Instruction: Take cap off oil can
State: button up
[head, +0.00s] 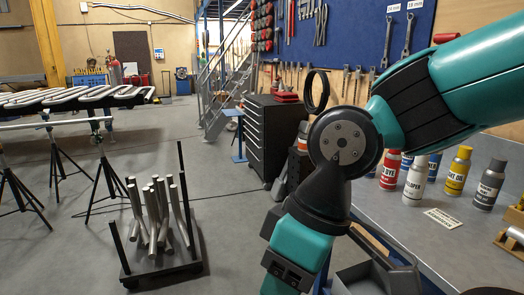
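A yellow can (457,174) whose label partly reads "OIL" stands upright on the grey workbench (455,255) at the right of the head view. A cap appears to sit on its top; its details are too small to tell. My teal and black arm comes in from the upper right, bends at a round black joint left of the cans, and runs down to the bottom edge. My gripper cannot be made out, so whether it is open or shut does not show.
A dark grey can (489,185) stands to the right of the yellow can. A white can (414,182), a red can (390,171) and a partly hidden blue can stand to its left. A small label card (443,218) lies in front. A cart of metal bars (160,268) stands on the floor.

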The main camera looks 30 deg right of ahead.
aim_at(464, 152)
jog(key=z, duration=0.2)
jog(key=i, duration=1.2)
jog(key=z, duration=1.2)
jog(key=i, duration=0.85)
jog(key=z, duration=1.25)
jog(key=i, duration=0.3)
jog(key=z, duration=0.15)
